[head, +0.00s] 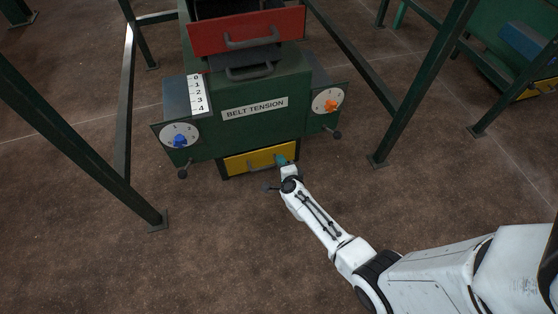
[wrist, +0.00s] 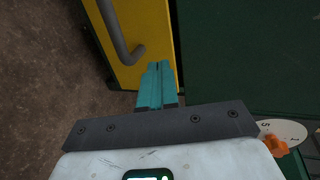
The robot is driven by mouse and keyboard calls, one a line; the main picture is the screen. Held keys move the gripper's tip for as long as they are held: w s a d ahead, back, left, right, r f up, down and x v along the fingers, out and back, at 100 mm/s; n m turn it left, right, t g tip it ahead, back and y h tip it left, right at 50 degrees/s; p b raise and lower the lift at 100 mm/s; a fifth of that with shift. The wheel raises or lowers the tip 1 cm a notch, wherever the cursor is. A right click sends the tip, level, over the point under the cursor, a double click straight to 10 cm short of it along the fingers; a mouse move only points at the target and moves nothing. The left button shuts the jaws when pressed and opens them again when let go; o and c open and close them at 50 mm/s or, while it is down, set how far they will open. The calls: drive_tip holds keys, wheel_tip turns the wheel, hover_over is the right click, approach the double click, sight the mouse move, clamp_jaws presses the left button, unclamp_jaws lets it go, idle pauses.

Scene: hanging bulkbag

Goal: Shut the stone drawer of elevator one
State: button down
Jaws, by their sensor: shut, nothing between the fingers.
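A low yellow drawer front (head: 256,161) with a dark bar handle sits at the base of the green machine marked BELT TENSION. No label shows which drawer is the stone drawer. The yellow front looks flush or nearly flush with its dark frame; I cannot tell whether a small gap is left. My gripper (head: 283,160) is shut and empty at the right end of the yellow front. In the wrist view its teal fingers (wrist: 157,85) lie together against or just before the yellow front (wrist: 158,38), beside the handle (wrist: 118,35). Contact is unclear.
Above, a red drawer front (head: 222,35) stands out, with a dark handle (head: 249,73) below it. Dials with a blue knob (head: 180,141) and an orange knob (head: 331,105) flank the machine. Green frame legs (head: 420,85) stand at both sides. The floor in front is clear.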

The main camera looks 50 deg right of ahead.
drive_tip(key=p+v, duration=0.4)
drive_tip(key=v, duration=0.6)
drive_tip(key=shift+p, duration=0.35)
drive_tip(key=w+a+r+n+g+y, duration=0.1)
drive_tip(key=a+r+n+y, duration=0.3)
drive_tip(key=a+n+y, duration=0.3)
drive_tip(key=w+a+r+n+y, duration=0.1)
drive_tip(key=a+r+n+y, duration=0.35)
drive_tip(key=a+n, duration=0.45)
drive_tip(key=s+d+r+n+g+h, duration=0.25)
drive_tip(key=s+r+n+g, duration=0.2)
drive_tip(key=s, duration=0.45)
drive_tip(key=s+d+r+n+g+h, duration=0.1)
drive_tip(key=s+d+r+n+g, duration=0.3)
drive_tip(key=s, duration=0.5)
wheel_tip(320, 180, up, 36)
drive_tip(key=a+g+p, duration=0.1)
drive_tip(key=p, duration=3.3)
drive_tip(key=shift+s+f+p, duration=0.2)
drive_tip(key=shift+s+p, duration=0.15)
drive_tip(key=shift+s, duration=0.05)
